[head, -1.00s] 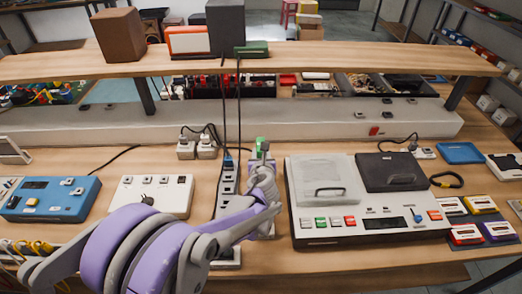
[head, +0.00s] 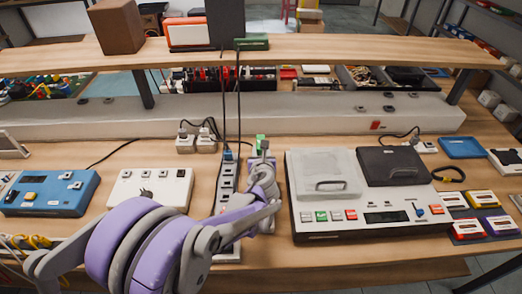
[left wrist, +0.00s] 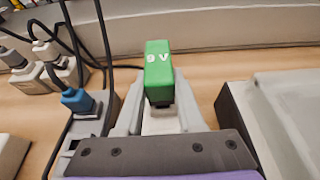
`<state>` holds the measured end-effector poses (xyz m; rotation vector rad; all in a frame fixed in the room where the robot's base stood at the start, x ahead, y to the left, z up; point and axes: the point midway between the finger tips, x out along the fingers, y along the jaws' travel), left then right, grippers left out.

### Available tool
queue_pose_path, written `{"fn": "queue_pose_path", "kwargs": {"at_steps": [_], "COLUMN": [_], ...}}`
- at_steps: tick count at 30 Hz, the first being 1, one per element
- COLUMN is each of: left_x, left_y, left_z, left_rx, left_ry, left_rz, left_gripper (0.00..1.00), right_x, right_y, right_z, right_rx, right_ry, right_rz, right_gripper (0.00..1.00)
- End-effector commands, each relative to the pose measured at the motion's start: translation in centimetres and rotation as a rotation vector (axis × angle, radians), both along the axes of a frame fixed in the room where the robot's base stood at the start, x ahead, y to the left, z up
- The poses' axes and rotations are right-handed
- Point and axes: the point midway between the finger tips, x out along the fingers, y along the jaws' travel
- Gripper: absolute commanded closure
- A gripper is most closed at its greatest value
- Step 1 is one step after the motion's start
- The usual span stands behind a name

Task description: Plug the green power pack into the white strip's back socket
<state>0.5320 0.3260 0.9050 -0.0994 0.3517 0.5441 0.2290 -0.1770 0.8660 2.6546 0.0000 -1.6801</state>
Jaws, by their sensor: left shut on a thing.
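The green power pack (head: 261,141), marked 9 V, is upright between the fingertips of my left gripper (head: 262,156). In the left wrist view the pack (left wrist: 159,68) stands above the pale fingers of the gripper (left wrist: 158,112), which are shut on it. My right gripper is not in view.
Just left runs a grey strip (head: 227,182) with a blue plug (left wrist: 78,101) and cords rising to the shelf. A large cassette deck (head: 370,215) stands close on the right. A white box (head: 150,188) is at left.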

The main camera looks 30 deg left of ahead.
Motion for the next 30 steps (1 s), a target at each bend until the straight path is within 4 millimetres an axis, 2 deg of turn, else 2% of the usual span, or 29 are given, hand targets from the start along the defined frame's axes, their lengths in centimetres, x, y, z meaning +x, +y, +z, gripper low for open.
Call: {"fn": "queue_pose_path", "kwargs": {"at_steps": [30], "left_x": [-0.14], "left_y": [-0.09], "left_z": [-0.59], "left_rx": [0.0], "left_ry": [0.0], "left_rz": [0.0], "left_gripper": [1.0], "right_x": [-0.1], "right_y": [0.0], "right_z": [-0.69], "right_rx": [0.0], "right_ry": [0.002], "right_rz": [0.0], "right_gripper": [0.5]}}
